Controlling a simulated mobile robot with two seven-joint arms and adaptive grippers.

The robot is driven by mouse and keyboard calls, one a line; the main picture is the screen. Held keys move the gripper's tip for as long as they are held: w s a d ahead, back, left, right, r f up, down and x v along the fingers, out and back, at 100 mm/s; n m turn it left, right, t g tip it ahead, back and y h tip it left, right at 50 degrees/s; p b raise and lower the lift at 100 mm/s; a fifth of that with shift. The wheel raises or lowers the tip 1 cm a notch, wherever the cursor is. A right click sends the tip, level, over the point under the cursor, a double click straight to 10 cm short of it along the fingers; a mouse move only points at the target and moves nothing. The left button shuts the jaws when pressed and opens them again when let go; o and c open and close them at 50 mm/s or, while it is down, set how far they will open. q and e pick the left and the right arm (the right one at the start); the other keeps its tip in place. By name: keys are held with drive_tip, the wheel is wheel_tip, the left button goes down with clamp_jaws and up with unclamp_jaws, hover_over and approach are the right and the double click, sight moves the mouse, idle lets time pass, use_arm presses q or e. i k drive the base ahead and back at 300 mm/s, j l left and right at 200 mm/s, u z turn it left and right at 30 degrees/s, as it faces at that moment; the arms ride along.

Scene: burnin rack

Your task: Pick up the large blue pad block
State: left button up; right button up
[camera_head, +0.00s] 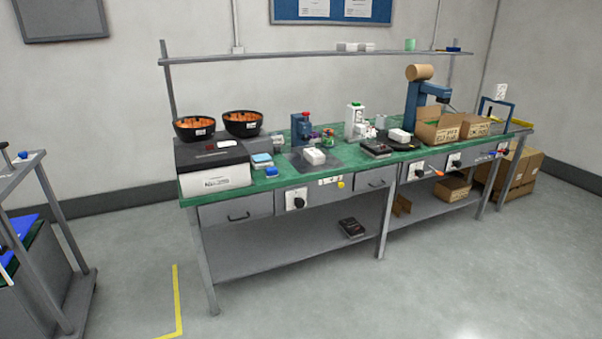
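A light-blue, flat block with a pale top (262,160) lies near the front left of the green bench top (290,181), right of the grey box with a white label. A smaller, deeper-blue block (271,171) lies just in front of it, near the bench edge. Which of the two is the large blue pad block is hard to tell at this size; the light-blue one looks larger. Neither of my grippers is in view, and nothing touches the blocks.
The labelled grey box (215,168) and two black bowls of orange pieces (242,124) stand left of and behind the blocks. A white block (314,157) lies to their right. A cart (62,240) stands at far left. Floor before the bench is clear.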

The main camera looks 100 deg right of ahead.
sight(270, 172)
drive_tip(key=z, duration=3.2)
drive_tip(key=i+z, duration=0.1)
drive_tip(key=z, duration=0.3)
drive_tip(key=i+j+z, duration=0.1)
drive_tip(key=z, duration=0.25)
drive_tip(key=i+j+z, duration=0.35)
drive_tip(key=j, duration=0.25)
drive_tip(key=i+j+z, duration=0.15)
drive_tip(key=i+j, duration=0.2)
drive_tip(key=j, duration=0.15)
drive_tip(key=i+j+z, duration=0.1)
drive_tip(key=j, duration=0.3)
drive_tip(key=i+j, duration=0.25)
drive_tip(key=j+z, duration=0.05)
drive_tip(key=j, duration=0.05)
